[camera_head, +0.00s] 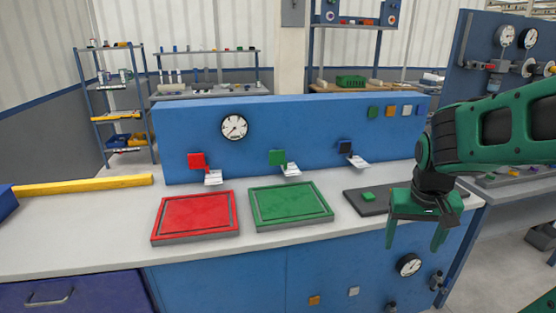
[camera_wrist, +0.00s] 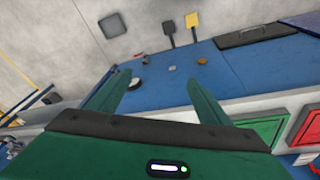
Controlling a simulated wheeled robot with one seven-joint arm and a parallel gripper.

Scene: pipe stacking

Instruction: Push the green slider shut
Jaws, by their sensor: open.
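A small green block (camera_head: 368,197), which may be the green slider, sits on a dark flat base (camera_head: 376,207) at the right of the bench. Another green block (camera_head: 277,157) is on the blue back panel above the green tray (camera_head: 290,205); I cannot tell for sure which is the slider. My gripper (camera_head: 415,240) points down, open and empty, in front of the bench edge, to the right of the small green block and apart from it. In the wrist view, its two green fingers (camera_wrist: 158,84) are spread with nothing between them. No green slider can be made out there.
A red tray (camera_head: 196,216) lies left of the green tray. A red block (camera_head: 196,160) and a black block (camera_head: 345,147) are on the blue back panel (camera_head: 300,120). A yellow bar (camera_head: 82,185) lies at the left. The bench (camera_head: 100,225) is clear at front left.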

